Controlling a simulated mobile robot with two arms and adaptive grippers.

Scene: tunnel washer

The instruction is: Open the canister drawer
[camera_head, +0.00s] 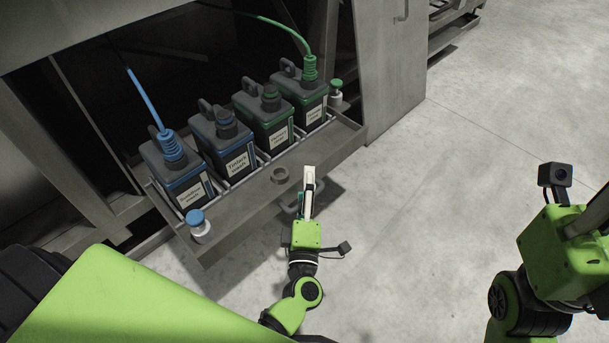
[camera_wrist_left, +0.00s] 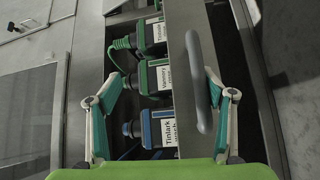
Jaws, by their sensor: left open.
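The canister drawer (camera_head: 255,196) is a grey metal tray that stands out from under the machine, with several dark canisters in it. Its bar handle (camera_wrist_left: 199,80) is on the front panel (camera_wrist_left: 184,110). My left gripper (camera_head: 308,186) is in front of the panel, its fingers pointing at it. In the left wrist view the open fingers (camera_wrist_left: 162,90) are on either side of the handle, apart from it. In the head view the handle is mostly hidden by the gripper. My right gripper (camera_head: 590,218) is at the right edge, its fingertips cut off.
A canister with a blue hose (camera_head: 146,100) and one with a green hose (camera_head: 290,34) are connected upward. A blue-capped fitting (camera_head: 198,222) is at the drawer's near corner. A grey cabinet side (camera_head: 391,70) stands to the right. The concrete floor (camera_head: 450,150) is clear.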

